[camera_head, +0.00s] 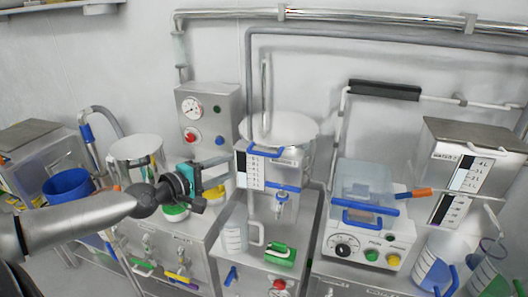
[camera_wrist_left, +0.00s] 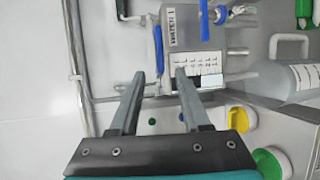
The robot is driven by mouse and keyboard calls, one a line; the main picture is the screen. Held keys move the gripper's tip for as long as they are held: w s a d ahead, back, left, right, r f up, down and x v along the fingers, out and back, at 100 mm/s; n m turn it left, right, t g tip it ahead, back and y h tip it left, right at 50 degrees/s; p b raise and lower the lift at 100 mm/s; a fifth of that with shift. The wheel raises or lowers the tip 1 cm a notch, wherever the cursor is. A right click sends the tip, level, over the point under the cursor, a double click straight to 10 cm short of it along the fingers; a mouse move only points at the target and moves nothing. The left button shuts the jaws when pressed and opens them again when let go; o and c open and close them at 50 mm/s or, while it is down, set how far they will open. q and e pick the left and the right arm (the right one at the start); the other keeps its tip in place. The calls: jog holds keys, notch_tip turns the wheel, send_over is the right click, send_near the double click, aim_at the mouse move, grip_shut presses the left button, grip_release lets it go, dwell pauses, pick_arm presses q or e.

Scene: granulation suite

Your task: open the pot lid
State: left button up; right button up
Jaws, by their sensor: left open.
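I cannot tell whether that top is a separate lid. My left gripper (camera_head: 226,172) is open and empty, with its fingers pointing right towards a metal box (camera_head: 276,158) with a label and blue bars. In the left wrist view, the open fingers (camera_wrist_left: 160,72) point at this box (camera_wrist_left: 190,55), with nothing between them. A blue bar (camera_wrist_left: 158,46) on the box lies just beyond the fingertips. My right gripper is not in view.
A gauge panel (camera_head: 207,115) rises behind. A blue tub (camera_head: 68,184) is at the left. A control unit (camera_head: 368,240) with a clear, blue-handled container is at the right.

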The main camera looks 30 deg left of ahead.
aim_at(260, 154)
pick_arm(q)
jog(key=shift+b+x, duration=0.35)
jog(key=shift+x, duration=6.85)
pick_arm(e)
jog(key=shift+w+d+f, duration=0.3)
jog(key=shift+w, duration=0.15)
pick_arm(q)
jog(key=shift+c, duration=0.3)
grip_shut()
